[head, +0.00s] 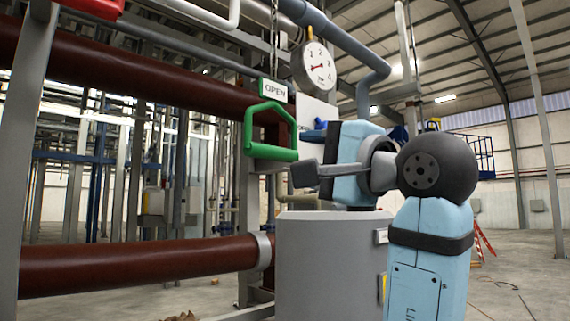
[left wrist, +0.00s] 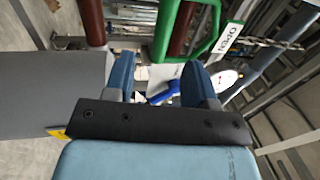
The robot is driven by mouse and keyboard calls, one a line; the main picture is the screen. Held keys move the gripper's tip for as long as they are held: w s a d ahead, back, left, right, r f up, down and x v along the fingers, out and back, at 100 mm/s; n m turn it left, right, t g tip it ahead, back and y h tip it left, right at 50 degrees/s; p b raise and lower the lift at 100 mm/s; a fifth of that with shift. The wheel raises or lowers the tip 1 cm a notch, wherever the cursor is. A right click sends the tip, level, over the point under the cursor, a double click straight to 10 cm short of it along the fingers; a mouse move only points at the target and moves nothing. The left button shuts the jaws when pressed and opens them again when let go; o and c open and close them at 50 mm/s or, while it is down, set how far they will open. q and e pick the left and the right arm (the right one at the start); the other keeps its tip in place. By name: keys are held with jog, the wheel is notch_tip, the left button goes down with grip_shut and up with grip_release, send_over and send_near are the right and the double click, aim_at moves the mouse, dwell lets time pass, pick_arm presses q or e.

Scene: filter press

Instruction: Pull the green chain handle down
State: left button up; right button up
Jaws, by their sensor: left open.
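The green chain handle (head: 271,154) hangs below a chain and an OPEN sign (head: 272,90) in the head view. It is a loop with a thick lower bar. My left gripper (head: 305,154) is open and empty just right of the handle's lower bar. In the left wrist view the handle (left wrist: 163,32) shows beyond the open fingers of my left gripper (left wrist: 157,62), mostly toward the right finger. I see no clear contact, and the exact depth gap is hard to tell. My right gripper is out of view.
A round gauge (head: 314,66) is above right of the handle. A brown pipe (head: 150,262) runs low on the left, and a grey cylinder (head: 325,260) stands below my gripper. A grey post (head: 36,130) is at the far left. Open floor is at the right.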

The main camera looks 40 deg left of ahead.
pick_arm(q)
jog(key=shift+v, duration=1.35)
